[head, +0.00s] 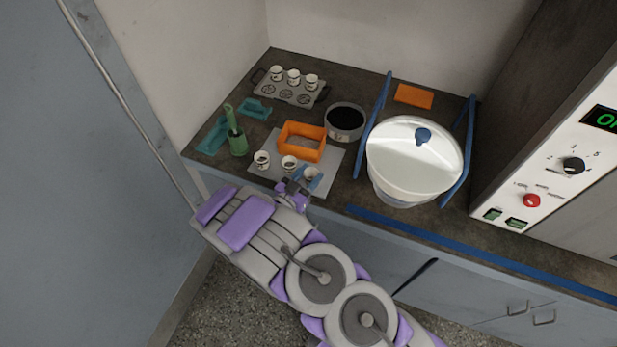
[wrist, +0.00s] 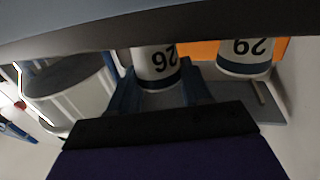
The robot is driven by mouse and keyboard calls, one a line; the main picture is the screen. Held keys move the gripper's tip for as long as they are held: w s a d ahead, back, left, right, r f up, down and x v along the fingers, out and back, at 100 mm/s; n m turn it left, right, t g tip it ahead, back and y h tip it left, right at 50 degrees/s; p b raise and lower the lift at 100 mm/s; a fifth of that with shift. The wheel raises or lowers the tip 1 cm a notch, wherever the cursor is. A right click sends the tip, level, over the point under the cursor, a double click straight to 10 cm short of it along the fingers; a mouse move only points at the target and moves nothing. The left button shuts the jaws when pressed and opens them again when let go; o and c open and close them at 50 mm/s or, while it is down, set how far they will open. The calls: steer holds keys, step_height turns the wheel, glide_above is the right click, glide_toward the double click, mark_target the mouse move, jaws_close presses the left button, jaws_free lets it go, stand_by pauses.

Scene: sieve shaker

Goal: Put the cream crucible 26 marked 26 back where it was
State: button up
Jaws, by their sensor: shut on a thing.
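The cream crucible 26 (wrist: 157,65) is between the blue fingers of my gripper (wrist: 160,92) in the wrist view, its mark upside down there. My gripper is shut on it. In the head view my gripper (head: 308,181) holds this crucible (head: 311,173) at the right front of the grey mat (head: 332,157); I cannot tell whether it touches the mat. Crucible 29 (wrist: 245,57) stands beside it, likely the middle crucible (head: 289,163) in the head view. A grey rack (head: 289,92) at the back left has crucibles in its back row and round empty-looking places in front.
Another crucible (head: 262,159) stands at the mat's left. A large white lidded vessel (head: 413,160) with blue rails is at the right.

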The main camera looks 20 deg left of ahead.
steer(key=o, duration=1.1)
steer(key=shift+f, duration=0.15)
steer(key=p+v, duration=0.2)
steer(key=v, duration=1)
